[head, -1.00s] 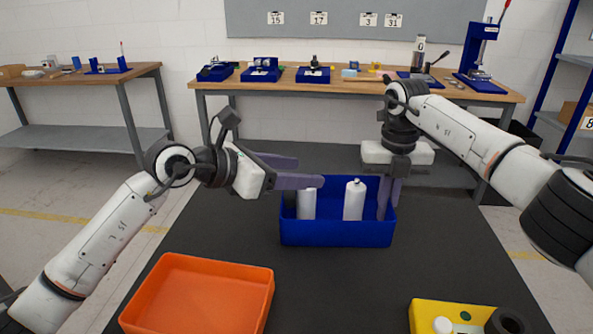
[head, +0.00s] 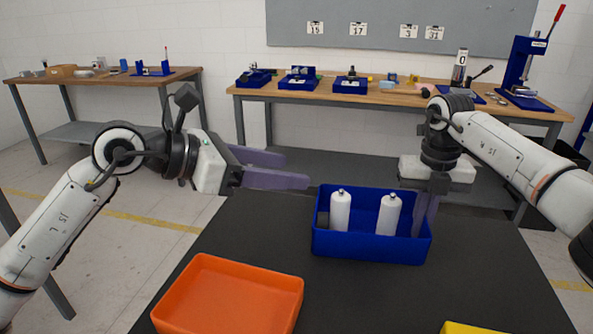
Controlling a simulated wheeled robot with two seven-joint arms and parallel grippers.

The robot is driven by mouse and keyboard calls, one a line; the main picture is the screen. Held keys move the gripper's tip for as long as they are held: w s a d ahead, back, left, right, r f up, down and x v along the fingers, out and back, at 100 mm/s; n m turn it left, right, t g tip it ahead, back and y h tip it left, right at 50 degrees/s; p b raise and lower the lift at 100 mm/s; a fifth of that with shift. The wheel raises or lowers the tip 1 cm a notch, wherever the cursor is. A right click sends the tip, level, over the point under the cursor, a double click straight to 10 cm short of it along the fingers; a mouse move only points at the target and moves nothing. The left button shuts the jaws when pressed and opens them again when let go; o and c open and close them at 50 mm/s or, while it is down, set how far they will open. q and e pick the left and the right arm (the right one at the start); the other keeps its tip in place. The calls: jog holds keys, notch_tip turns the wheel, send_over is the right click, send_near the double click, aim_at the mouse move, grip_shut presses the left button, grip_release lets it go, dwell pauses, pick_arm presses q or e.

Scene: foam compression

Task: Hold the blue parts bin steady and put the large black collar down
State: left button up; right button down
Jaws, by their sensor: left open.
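The blue parts bin (head: 370,246) stands on the dark table and holds two white bottles, a left one (head: 340,212) and a right one (head: 388,215).
An orange tray (head: 232,294) lies at the front left of the dark table (head: 390,298). A corner of a yellow bin (head: 475,328) shows at the bottom edge. The table between them is clear. Wooden workbenches with fixtures stand behind.

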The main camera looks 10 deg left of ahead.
jog(key=c, duration=1.9)
grip_release()
